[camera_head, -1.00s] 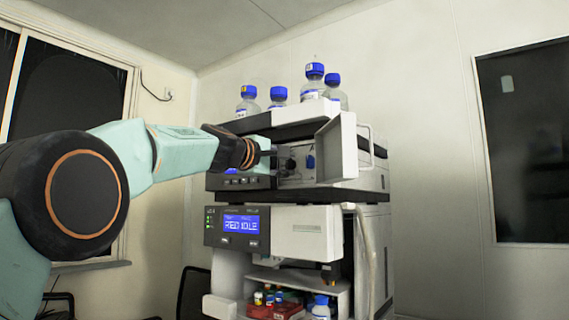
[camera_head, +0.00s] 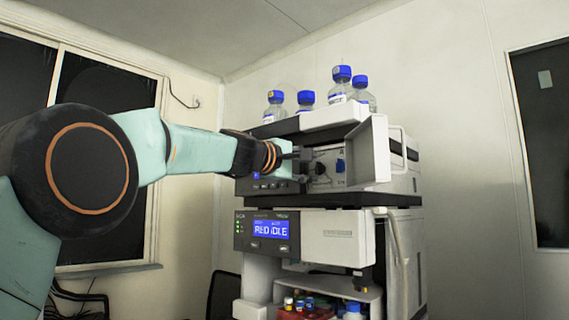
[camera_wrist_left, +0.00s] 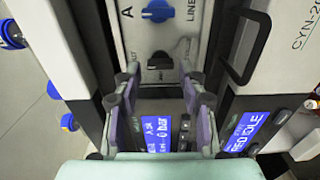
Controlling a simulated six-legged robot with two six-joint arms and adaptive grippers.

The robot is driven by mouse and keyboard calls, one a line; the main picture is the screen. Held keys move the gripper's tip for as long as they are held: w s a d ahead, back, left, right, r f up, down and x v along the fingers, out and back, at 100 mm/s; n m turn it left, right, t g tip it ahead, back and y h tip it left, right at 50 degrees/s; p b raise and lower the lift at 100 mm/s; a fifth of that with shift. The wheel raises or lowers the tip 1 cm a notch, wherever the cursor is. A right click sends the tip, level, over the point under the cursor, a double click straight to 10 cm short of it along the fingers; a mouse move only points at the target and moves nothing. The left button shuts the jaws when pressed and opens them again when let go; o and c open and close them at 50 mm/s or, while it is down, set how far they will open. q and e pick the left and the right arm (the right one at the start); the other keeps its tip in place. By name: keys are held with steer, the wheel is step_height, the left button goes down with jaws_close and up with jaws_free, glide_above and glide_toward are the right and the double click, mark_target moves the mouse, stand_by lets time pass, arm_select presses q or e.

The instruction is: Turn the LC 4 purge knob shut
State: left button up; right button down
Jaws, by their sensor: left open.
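The pump module's open front bay shows a grey panel (camera_head: 353,158) with a black knob (camera_head: 318,168) and, to its right, a blue knob (camera_head: 340,165). In the left wrist view the black knob (camera_wrist_left: 160,66) lies just beyond and between the fingertips, and the blue knob (camera_wrist_left: 158,10) is further up beside the letter A and the word LINE. I cannot read a purge label. My left gripper (camera_head: 297,160) points at the panel from the left. Its fingers, seen in the left wrist view (camera_wrist_left: 160,88), are spread and empty. Contact with the knob is not visible. My right gripper is not in view.
A white door (camera_head: 366,150) stands open on the bay's right. Blue-capped bottles (camera_head: 341,85) stand on top. Below, a module display (camera_head: 271,230) reads RED IDLE, above a shelf with small vials (camera_head: 300,304). A blue display (camera_wrist_left: 157,132) sits below the fingers in the wrist view.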

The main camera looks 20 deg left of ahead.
arm_select(q)
steer(key=v, duration=0.9)
steer(key=shift+s+a, duration=0.15)
